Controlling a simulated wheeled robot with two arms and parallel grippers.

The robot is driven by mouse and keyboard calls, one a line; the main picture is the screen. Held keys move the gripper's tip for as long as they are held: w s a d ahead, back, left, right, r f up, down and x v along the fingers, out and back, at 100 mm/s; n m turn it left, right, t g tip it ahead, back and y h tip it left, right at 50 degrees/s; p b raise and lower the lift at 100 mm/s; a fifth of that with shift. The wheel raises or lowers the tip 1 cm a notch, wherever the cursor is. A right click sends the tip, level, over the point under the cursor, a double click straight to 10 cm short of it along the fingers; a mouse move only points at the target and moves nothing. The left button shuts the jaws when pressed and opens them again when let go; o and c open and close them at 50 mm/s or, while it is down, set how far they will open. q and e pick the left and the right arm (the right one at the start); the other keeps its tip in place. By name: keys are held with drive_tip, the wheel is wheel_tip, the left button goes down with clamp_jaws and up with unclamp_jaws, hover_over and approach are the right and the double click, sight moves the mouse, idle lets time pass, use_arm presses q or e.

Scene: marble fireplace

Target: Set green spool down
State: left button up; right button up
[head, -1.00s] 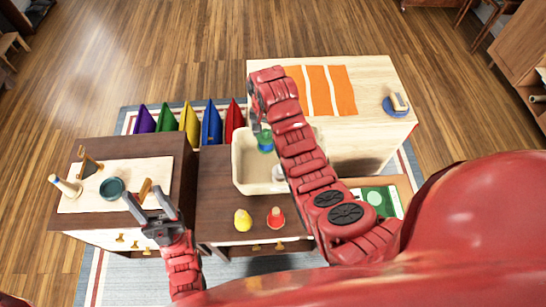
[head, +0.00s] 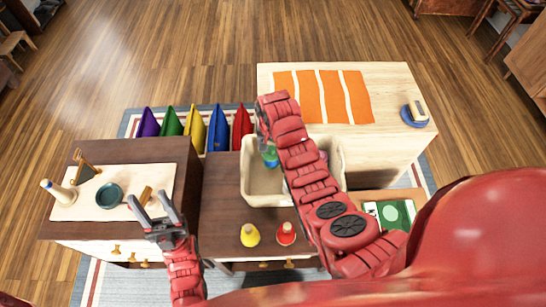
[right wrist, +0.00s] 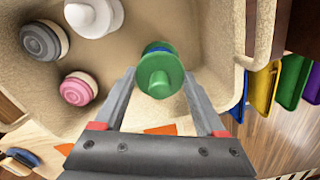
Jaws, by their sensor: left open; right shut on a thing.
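The green spool (head: 270,154) shows inside the left part of the beige bin (head: 247,178), partly hidden by my right arm. In the right wrist view the green spool (right wrist: 158,70) sits between the fingertips of my right gripper (right wrist: 158,84), which is shut on it. A blue part shows just behind its green body. Whether the spool touches the bin floor cannot be told. My left gripper (head: 158,204) is open and empty at the front right of the left cabinet's pale board (head: 80,205).
The bin also holds a pink spool (right wrist: 79,88), a grey one (right wrist: 44,40) and a white one (right wrist: 94,16). A yellow spool (head: 250,236) and a red spool (head: 286,234) stand before the bin. Coloured wedges (head: 194,128) line the back. A blue-based object (head: 415,115) sits at right.

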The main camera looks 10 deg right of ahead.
sight(271, 156)
drive_tip(key=shift+w+f+p, duration=0.1)
drive_tip(key=shift+f+p, duration=0.25)
drive_tip(key=shift+f, duration=1.6)
drive_tip(key=shift+f, duration=0.1)
drive_tip(key=shift+f, duration=0.15)
drive_tip(key=o, duration=1.5)
drive_tip(key=shift+r, duration=0.2)
